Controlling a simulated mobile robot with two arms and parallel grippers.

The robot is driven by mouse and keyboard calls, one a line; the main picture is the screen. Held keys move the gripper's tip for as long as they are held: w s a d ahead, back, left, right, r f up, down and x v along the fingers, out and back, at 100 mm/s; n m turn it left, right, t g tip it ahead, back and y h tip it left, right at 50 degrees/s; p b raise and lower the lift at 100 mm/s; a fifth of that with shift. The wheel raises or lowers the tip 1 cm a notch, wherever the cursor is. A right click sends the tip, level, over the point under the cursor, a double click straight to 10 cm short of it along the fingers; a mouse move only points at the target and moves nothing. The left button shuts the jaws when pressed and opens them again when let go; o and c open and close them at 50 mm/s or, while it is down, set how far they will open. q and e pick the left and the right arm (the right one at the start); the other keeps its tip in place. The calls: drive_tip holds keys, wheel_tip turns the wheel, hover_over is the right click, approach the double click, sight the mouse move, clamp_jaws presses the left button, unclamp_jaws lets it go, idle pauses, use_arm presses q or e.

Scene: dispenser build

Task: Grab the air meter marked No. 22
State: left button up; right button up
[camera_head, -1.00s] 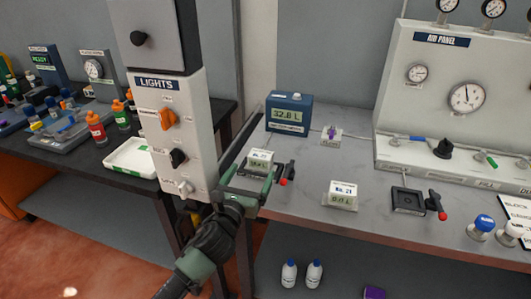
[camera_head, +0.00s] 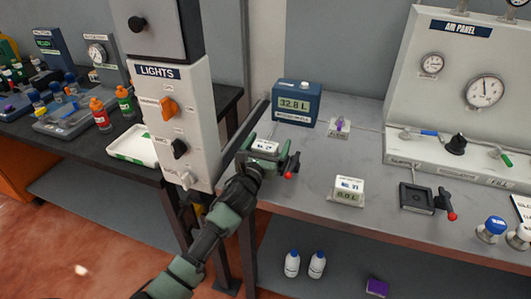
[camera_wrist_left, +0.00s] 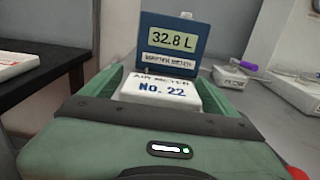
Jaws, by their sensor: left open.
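The air meter marked No. 22 (camera_wrist_left: 160,90) is a small white box with blue lettering. In the left wrist view it sits between the green fingers of my left gripper (camera_wrist_left: 158,93). In the head view the No. 22 meter (camera_head: 265,146) shows its top just beyond the wrist, at the left end of the grey bench. My left gripper (camera_head: 264,150) is open around it, a finger on each side. The lower part of the meter is hidden by the gripper. My right gripper is in neither view.
A blue display box (camera_head: 292,103) reading 32.8 L stands behind the meter. A black holder with a red-tipped lever (camera_head: 291,168) is close on the right. A second meter (camera_head: 348,189) sits farther right. The lights column (camera_head: 175,120) rises close on the left.

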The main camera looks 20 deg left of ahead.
use_arm(q)
drive_tip(key=c, duration=1.8)
drive_tip(key=shift+r, duration=0.1)
